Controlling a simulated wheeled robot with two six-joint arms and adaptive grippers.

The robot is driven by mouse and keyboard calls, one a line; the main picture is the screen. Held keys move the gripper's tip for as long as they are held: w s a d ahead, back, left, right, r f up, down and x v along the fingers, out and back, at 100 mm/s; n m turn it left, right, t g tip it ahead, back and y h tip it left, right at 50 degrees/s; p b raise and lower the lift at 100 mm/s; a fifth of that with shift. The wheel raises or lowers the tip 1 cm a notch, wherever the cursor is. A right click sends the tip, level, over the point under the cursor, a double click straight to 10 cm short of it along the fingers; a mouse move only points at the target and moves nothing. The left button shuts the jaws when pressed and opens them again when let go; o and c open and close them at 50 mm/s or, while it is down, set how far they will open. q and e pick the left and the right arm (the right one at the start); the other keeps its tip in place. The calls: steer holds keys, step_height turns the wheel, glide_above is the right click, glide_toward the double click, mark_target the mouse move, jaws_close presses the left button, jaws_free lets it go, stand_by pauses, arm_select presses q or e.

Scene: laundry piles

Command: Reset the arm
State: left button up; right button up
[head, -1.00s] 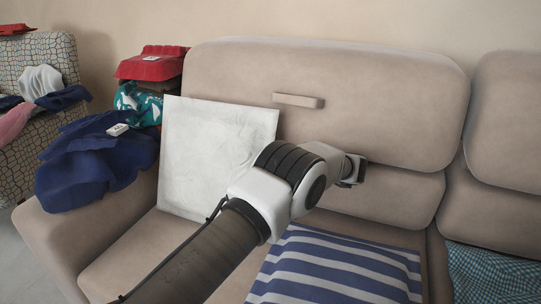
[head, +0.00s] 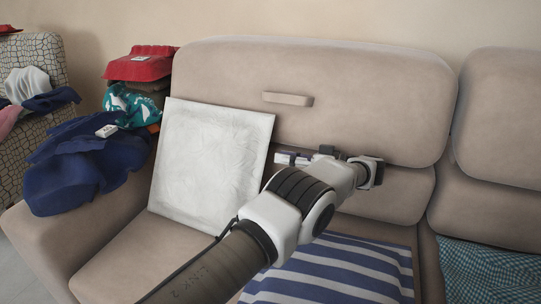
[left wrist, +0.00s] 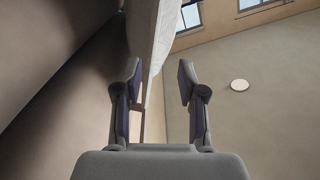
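My left arm reaches up from the bottom of the head view, with its wrist in front of the sofa backrest. My left gripper (head: 284,158) points left, beside the right edge of a white square cushion (head: 212,165) that leans on the sofa. In the left wrist view the two fingers (left wrist: 160,82) are apart, and the white cushion (left wrist: 152,38) shows beyond and between them. I see no firm contact on both sides. My right gripper is not in view.
A blue-and-white striped cushion (head: 335,272) lies on the sofa seat below the arm. Dark blue cloth (head: 75,170) covers the left armrest, with a teal patterned cloth (head: 130,105) and red item (head: 142,64) behind. A teal checked cloth (head: 490,272) lies at right.

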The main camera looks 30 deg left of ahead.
arm_select(q)
steer(key=shift+d+r, duration=0.1)
steer(key=shift+d, duration=0.35)
